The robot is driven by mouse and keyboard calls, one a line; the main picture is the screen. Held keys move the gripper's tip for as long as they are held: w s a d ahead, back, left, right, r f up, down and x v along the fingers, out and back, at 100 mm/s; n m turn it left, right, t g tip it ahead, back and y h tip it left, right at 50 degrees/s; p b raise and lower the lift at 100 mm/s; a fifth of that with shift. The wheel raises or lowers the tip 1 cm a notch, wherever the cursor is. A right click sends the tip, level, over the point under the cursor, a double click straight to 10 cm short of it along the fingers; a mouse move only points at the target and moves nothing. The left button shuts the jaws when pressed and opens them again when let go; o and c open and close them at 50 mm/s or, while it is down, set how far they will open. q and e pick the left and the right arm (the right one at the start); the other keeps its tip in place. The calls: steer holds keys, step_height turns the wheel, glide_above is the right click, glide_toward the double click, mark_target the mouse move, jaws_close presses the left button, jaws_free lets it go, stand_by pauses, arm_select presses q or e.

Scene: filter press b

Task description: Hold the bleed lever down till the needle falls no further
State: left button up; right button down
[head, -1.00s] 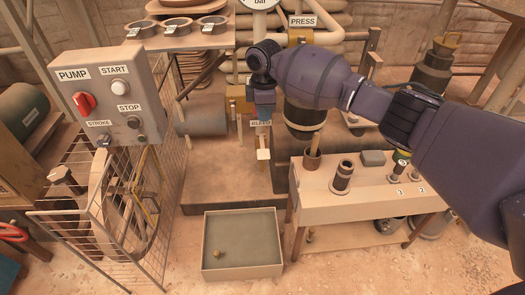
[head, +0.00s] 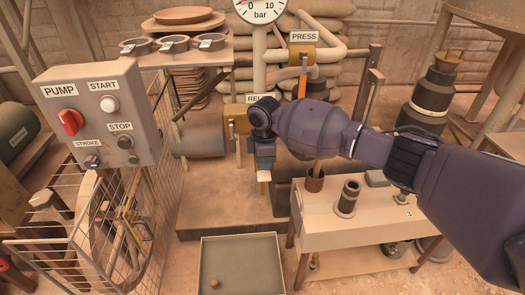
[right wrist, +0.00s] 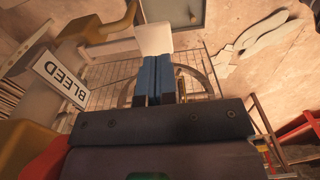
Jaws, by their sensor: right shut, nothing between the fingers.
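The bleed lever shows as a pale block-shaped tip (head: 264,176) just below my right gripper (head: 265,164) in the head view. The right wrist view shows the white tip (right wrist: 154,40) straight beyond the blue fingers (right wrist: 157,58). The right gripper is shut and empty, its fingertips at or very near the lever tip; I cannot tell whether they press on it. The gripper and wrist hide the lever's upper part. The BLEED label (right wrist: 60,80) is in the wrist view. The gauge (head: 260,9) is cut off at the top, and I cannot read its needle surely. My left gripper is not in view.
A pump control box (head: 97,118) stands at the left above a wire cage (head: 95,225). A shallow tray (head: 241,238) lies on the floor below the lever. A small bench (head: 330,232) with fittings stands right of it, under my right arm. PRESS is labelled (head: 303,37) behind.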

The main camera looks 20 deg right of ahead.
mark_target(264, 176)
step_height(264, 176, down, 3)
steer(key=shift+f+b, duration=0.15)
steer(key=shift+b, duration=0.25)
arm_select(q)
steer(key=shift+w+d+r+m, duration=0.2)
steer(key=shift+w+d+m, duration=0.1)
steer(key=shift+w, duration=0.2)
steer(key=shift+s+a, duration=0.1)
